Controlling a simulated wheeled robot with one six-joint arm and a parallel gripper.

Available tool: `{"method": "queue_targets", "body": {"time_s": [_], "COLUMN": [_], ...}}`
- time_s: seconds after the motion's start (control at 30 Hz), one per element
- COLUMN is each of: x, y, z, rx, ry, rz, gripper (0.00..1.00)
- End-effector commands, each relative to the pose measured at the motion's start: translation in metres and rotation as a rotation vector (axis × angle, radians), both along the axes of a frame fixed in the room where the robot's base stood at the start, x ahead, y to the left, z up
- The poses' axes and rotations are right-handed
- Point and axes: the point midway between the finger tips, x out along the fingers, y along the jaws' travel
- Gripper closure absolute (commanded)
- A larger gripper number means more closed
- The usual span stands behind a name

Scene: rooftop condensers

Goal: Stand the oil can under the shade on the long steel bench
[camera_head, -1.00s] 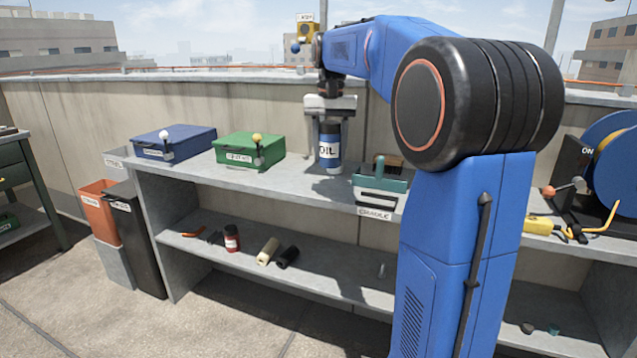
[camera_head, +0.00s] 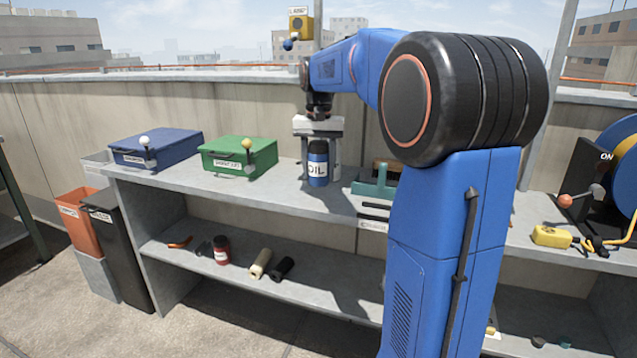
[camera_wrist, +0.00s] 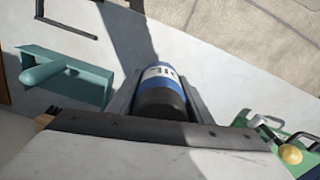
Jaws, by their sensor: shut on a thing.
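The oil can (camera_head: 317,165) is a blue cylinder with a dark top and a white band reading OIL. It is upright over the top of the long steel bench (camera_head: 270,193), between the green box and the teal-handled tool. My gripper (camera_head: 318,140) points down and is shut on the can's upper part. In the wrist view the can (camera_wrist: 162,88) sits between the two fingers. I cannot tell whether its base touches the bench top. No shade canopy is plainly in view; a dark shadow strip (camera_wrist: 130,30) crosses the bench in the wrist view.
A blue box (camera_head: 155,148) and a green box (camera_head: 238,156) stand left of the can. A teal-handled tool (camera_head: 376,182) is close on its right, by the cradle label. A reel (camera_head: 615,165) stands far right. The lower shelf (camera_head: 310,285) holds several small items.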

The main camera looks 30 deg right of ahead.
Motion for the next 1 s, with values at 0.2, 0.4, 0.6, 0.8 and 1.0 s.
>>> {"method": "queue_targets", "body": {"time_s": [0.2, 0.4, 0.6, 0.8, 1.0], "x": [-0.001, 0.0, 0.0, 0.0, 0.0], "y": [0.0, 0.0, 0.0, 0.0, 0.0], "z": [-0.028, -0.038, -0.039, -0.04, -0.04], "rx": [0.001, 0.0, 0.001, 0.001, 0.001], "ry": [0.003, 0.0, 0.001, 0.001, 0.001], "rz": [0.0, 0.0, 0.0, 0.0, 0.0], "gripper": [0.86, 0.86, 0.86, 0.36, 0.36]}}
